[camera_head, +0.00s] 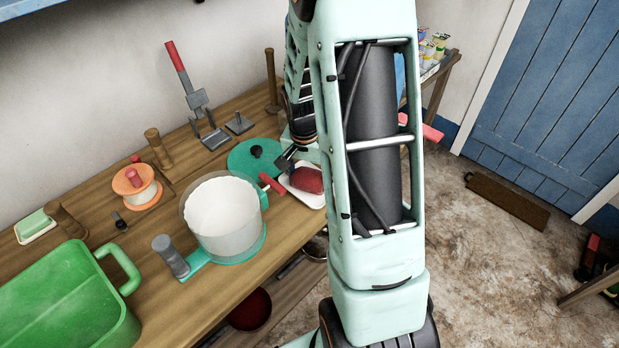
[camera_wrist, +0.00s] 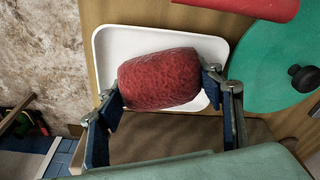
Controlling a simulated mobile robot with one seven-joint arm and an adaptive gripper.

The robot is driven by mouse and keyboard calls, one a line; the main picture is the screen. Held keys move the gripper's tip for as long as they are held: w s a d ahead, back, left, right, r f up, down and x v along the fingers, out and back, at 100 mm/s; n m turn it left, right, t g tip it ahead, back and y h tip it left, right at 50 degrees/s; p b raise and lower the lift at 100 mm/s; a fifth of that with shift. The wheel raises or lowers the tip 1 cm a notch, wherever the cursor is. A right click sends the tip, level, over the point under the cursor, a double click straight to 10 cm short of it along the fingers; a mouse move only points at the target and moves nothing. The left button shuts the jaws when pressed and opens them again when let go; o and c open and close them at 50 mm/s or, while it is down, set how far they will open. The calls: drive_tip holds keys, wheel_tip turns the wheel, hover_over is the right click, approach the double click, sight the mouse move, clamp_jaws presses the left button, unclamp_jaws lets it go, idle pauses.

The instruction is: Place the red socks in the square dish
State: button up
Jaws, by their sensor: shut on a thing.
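The red socks (camera_wrist: 160,79), a rounded textured bundle, are between the two fingers of my gripper (camera_wrist: 163,93) in the wrist view, one finger at each end. The white square dish (camera_wrist: 113,42) with a raised rim lies directly under and behind the bundle. In the head view the socks (camera_head: 306,180) are over the dish (camera_head: 316,202) near the table's front edge. My gripper is shut on the socks. Whether their underside touches the dish floor is hidden. My arm covers part of this area in the head view.
A teal disc with a black knob (camera_wrist: 303,78) and a red cylinder (camera_wrist: 250,6) lie close to the dish. A white-filled round container (camera_head: 222,215) stands to the left, and a green basin (camera_head: 65,305) farther left. Floor shows beyond the table's edge.

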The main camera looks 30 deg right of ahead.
sight(307, 179)
drive_tip(key=o, duration=1.2)
drive_tip(key=shift+r, duration=0.1)
wheel_tip(307, 179, up, 12)
drive_tip(key=s+a+p, duration=0.1)
drive_tip(key=shift+a, duration=0.2)
drive_tip(key=shift+s, duration=0.1)
